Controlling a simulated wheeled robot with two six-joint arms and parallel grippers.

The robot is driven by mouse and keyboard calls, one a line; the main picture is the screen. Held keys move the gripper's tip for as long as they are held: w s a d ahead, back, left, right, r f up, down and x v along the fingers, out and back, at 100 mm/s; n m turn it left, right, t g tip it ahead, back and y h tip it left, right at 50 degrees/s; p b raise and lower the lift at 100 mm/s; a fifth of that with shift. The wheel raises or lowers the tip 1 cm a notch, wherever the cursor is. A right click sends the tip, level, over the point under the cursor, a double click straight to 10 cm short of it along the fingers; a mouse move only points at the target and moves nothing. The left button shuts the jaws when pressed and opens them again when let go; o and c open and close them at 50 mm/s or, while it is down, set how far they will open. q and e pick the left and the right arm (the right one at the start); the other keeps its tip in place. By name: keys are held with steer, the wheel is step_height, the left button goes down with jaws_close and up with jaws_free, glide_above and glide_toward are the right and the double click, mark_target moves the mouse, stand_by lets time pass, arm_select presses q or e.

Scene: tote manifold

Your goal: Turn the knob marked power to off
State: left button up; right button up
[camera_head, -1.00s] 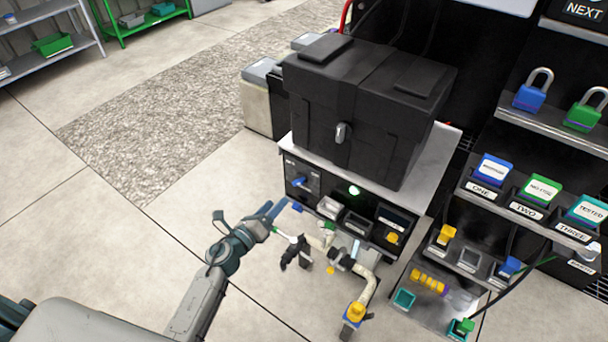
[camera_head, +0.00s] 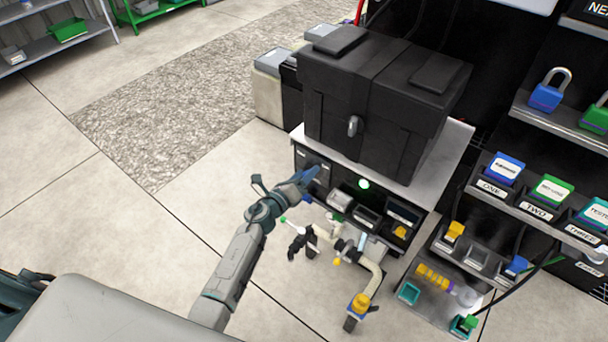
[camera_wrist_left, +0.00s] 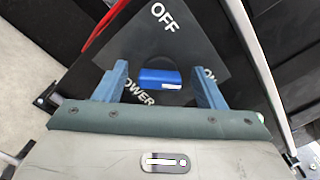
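The power knob (camera_wrist_left: 160,78) is a blue bar handle on a dark panel (camera_wrist_left: 155,45) in the left wrist view. The panel carries the words OFF at the top, ON at the right and POWER at lower left, partly covered by a finger. My left gripper (camera_wrist_left: 162,80) is open, with one blue finger on each side of the knob and gaps between. In the head view my left gripper (camera_head: 305,178) is at the left of the cabinet's front face and hides the knob. My right gripper is not in view.
A black case (camera_head: 385,100) sits on the cabinet top (camera_head: 455,140). A lit green light (camera_head: 363,184) is right of my gripper. Pipework with a yellow-topped valve (camera_head: 360,303) stands below. Shelves with padlocks (camera_head: 545,97) are at the right.

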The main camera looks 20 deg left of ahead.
arm_select(q)
steer(key=c, duration=0.9)
steer(key=shift+c, duration=0.2)
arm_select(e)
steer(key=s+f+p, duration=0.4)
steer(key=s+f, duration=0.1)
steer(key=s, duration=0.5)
arm_select(q)
steer(key=shift+f+n+p, duration=0.15)
steer(key=shift+n+p, duration=0.7)
steer(key=shift+n, duration=2.15)
steer(key=shift+f+n+p, duration=0.2)
steer(key=shift+n+p, duration=0.65)
steer(key=shift+n, duration=2.15)
steer(key=shift+f+n+p, duration=0.15)
steer(key=shift+n+p, duration=0.7)
steer(key=shift+n, duration=2.15)
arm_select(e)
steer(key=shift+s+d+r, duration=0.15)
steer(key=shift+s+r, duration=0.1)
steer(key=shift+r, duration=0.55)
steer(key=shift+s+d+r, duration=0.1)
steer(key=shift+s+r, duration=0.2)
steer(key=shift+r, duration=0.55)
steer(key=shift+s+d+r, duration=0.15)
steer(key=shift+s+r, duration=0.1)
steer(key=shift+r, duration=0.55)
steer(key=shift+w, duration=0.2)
arm_select(q)
steer(key=o, duration=1)
